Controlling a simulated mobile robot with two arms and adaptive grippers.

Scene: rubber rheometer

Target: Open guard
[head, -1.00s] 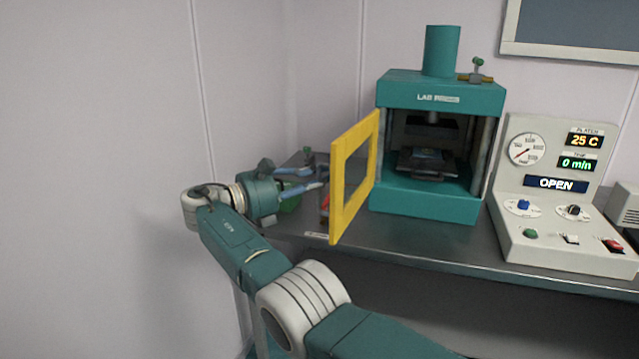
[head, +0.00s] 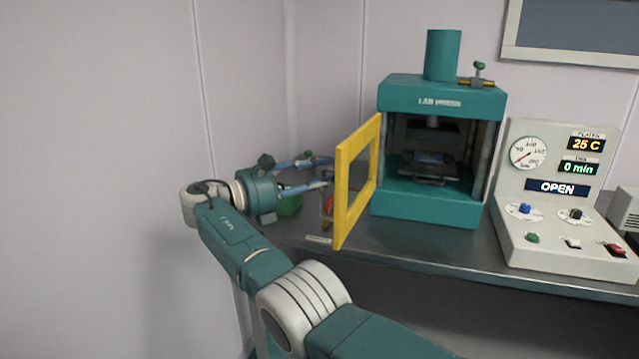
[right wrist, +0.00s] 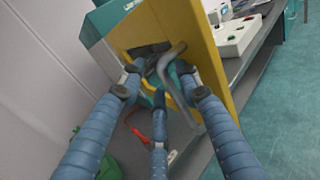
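The guard (head: 342,200) is a yellow frame with a window, standing swung out from the front left of the teal lab press (head: 425,207). The press opening is uncovered. In the right wrist view the guard (right wrist: 205,50) is close ahead, with a bent grey handle (right wrist: 178,100) on it. My right gripper (head: 328,172) is at the guard's left side, its blue fingers spread apart. In the right wrist view its fingers (right wrist: 168,72) lie on either side of the handle; I cannot tell if they touch it. My left gripper is not in view.
The control console (head: 545,235) stands right of the press and reads OPEN. A red-handled tool (head: 328,207) and a green object (head: 289,205) lie on the bench behind the gripper. The bench (head: 400,240) is clear in front of the press.

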